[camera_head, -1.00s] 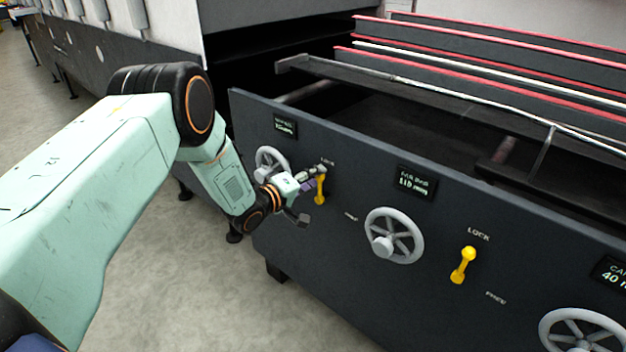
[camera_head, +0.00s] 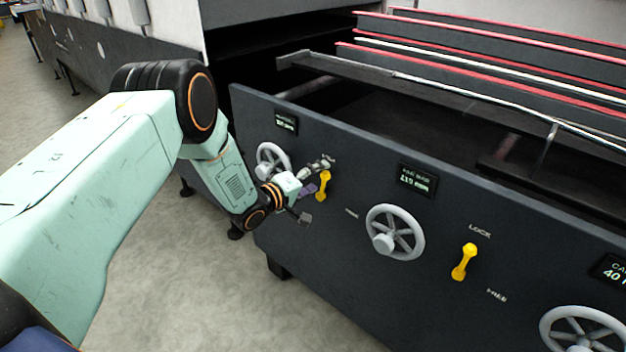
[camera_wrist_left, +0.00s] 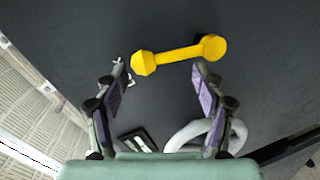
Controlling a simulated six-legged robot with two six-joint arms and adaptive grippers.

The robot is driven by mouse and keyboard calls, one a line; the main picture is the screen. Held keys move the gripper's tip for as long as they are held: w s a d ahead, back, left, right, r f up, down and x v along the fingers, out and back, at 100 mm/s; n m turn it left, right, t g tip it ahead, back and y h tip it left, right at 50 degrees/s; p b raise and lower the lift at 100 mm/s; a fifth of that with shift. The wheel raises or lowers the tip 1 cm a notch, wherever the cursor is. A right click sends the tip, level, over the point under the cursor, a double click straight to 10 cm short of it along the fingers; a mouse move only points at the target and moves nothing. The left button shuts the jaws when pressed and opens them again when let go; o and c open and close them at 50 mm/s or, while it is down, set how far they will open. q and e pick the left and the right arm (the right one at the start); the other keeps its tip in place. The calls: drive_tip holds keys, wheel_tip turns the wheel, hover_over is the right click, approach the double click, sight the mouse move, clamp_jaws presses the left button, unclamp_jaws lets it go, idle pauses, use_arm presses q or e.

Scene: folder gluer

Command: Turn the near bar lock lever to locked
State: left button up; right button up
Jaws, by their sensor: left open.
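Two yellow lock levers show on the dark machine panel. The left lever (camera_head: 323,187) stands roughly upright below a LOCK label. The right lever (camera_head: 464,262) tilts up toward its own LOCK label, with FREE lower right. The pictures do not clearly show which one is the near bar lever. My left gripper (camera_head: 312,190) is open and empty in front of the left lever. In the left wrist view the lever (camera_wrist_left: 180,55) lies just beyond the open fingertips (camera_wrist_left: 163,72), across the gap. I see no clear contact. My right gripper is out of view.
A grey handwheel (camera_head: 272,160) sits close behind my left gripper; it also shows in the left wrist view (camera_wrist_left: 205,134). Another handwheel (camera_head: 395,232) is between the levers, under a small display (camera_head: 417,180). The floor (camera_head: 190,290) before the panel is clear.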

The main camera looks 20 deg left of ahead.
use_arm(q)
drive_tip(key=shift+s+a, duration=0.1)
drive_tip(key=v, duration=1.1)
drive_tip(key=shift+s, duration=0.4)
drive_tip(key=shift+a, duration=0.1)
